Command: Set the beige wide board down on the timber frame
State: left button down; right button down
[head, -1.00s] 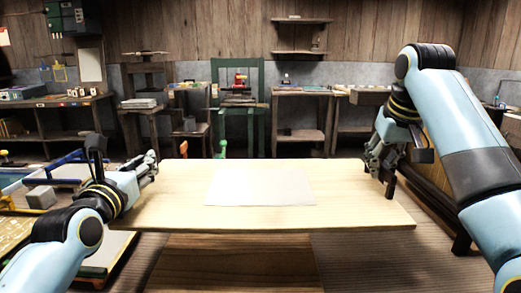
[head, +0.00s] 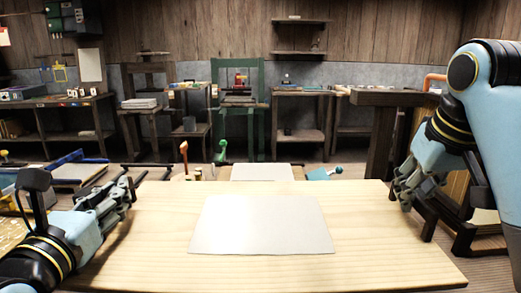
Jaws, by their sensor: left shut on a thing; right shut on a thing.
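The beige wide board (head: 380,255) spans the lower middle of the head view, roughly level, with a pale sheet (head: 262,224) lying flat on it. My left gripper (head: 125,200) is shut on the board's left end. My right gripper (head: 403,192) is shut on the board's right end. The parts of the fingers under the board are hidden. I cannot make out the timber frame for certain; the board covers the area below it.
Behind the board are another pale sheet (head: 262,172), a green-handled tool (head: 222,152) and a teal item (head: 323,173). A green press (head: 238,110) and wooden side tables (head: 302,120) stand along the back wall. A dark wooden stand (head: 383,130) is at right.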

pick_arm(q)
jog(key=shift+s, duration=0.15)
pick_arm(e)
jog(key=shift+s+a, duration=0.15)
jog(key=shift+a, duration=0.2)
